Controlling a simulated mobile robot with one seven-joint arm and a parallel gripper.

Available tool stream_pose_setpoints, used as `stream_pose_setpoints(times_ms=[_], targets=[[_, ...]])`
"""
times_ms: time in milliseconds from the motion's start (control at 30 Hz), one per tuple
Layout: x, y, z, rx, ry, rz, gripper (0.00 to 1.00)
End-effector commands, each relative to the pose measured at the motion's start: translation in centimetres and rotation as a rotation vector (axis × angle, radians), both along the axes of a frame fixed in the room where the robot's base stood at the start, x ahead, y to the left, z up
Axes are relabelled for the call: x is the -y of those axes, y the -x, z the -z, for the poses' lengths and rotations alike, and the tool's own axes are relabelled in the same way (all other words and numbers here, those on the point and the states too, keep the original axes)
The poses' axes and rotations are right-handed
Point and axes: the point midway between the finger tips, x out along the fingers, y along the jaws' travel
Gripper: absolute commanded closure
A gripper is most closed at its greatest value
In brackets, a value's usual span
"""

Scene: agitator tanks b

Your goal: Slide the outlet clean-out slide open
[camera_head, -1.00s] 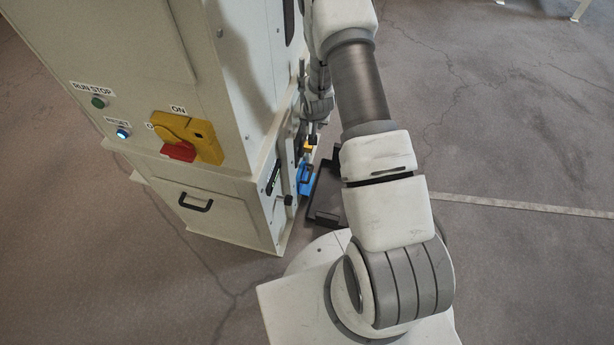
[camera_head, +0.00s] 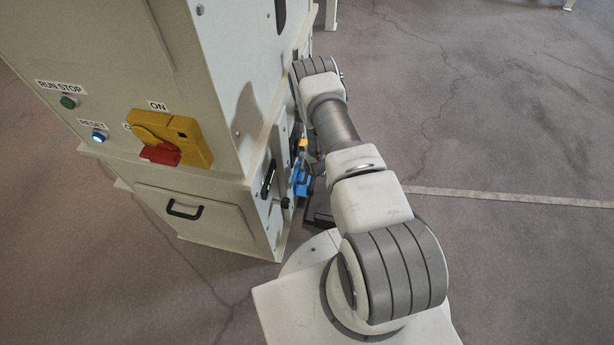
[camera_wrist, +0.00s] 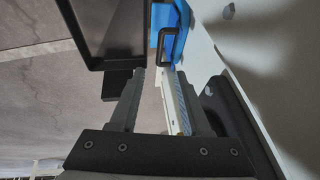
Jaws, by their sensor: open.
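A blue part (camera_head: 301,180) sits low on the right side of the cream machine, partly behind my arm. In the wrist view the blue part (camera_wrist: 170,18) has a black bar handle (camera_wrist: 166,40) and lies just beyond the fingertips. I take it to be the clean-out slide, but no label shows. My gripper (camera_wrist: 160,82) is open. A pale strip shows between its fingers, and I cannot tell whether they touch it.
The machine body (camera_head: 240,90) stands close at the left, with a yellow and red switch (camera_head: 170,138) and a drawer handle (camera_head: 184,210). A black tray (camera_wrist: 135,35) is close left of the blue part. The floor at the right is clear.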

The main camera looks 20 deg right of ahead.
Motion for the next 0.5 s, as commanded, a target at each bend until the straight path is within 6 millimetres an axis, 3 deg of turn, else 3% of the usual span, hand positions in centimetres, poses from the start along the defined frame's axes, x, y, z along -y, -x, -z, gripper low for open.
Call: stream_pose_setpoints(times_ms=[33, 100, 500], targets=[[0.1, -0.5, 1.6, 0.001, 0.001, -0.002, 0.53], [0.2, -1.0, 3.0, -0.001, 0.000, -0.002, 0.53], [0.7, -4.1, 9.7, 0.000, 0.000, -0.001, 0.53]])
